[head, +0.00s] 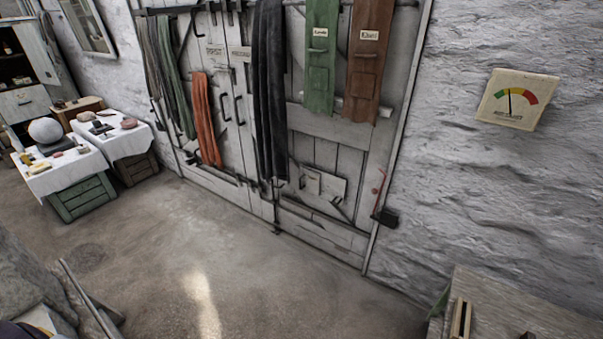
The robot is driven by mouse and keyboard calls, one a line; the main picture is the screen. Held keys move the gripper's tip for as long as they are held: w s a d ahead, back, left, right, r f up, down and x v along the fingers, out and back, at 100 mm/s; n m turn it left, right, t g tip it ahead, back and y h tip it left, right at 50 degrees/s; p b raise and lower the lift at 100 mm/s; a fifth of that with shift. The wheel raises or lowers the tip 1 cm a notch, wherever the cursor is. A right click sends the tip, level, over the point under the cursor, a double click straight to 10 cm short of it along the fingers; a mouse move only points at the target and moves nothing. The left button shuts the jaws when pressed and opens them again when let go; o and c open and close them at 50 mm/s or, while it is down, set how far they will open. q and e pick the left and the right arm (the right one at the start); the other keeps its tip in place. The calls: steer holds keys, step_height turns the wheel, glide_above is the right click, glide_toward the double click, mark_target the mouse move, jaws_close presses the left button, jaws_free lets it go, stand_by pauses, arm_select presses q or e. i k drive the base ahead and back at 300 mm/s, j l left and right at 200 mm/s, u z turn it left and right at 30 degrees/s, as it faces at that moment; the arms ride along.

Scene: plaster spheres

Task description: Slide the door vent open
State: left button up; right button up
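A large pale plank double door (345,125) fills the middle of the head view. Low on its right leaf is a small light panel (332,186) with a narrower plate (312,181) at its left side, which looks like the door vent. It is too small to tell how far the vent is open. A dark cloth strip hangs just to its left. Neither of my grippers shows in this view.
Green (320,70) and brown (368,85) hangings cover the door's upper right. A red hook and dark box (386,217) sit at its right edge. Cloth-covered crates (75,190) stand left, a wooden bench (500,300) lower right. The floor before the door is clear.

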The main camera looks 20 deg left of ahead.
mark_target(309, 181)
steer(key=i+j+z, duration=0.1)
steer(key=i, duration=0.35)
steer(key=i+j+z, duration=0.15)
steer(key=i+j, duration=0.2)
steer(key=i+j+z, duration=0.1)
steer(key=i+j, duration=0.15)
steer(key=i, duration=0.25)
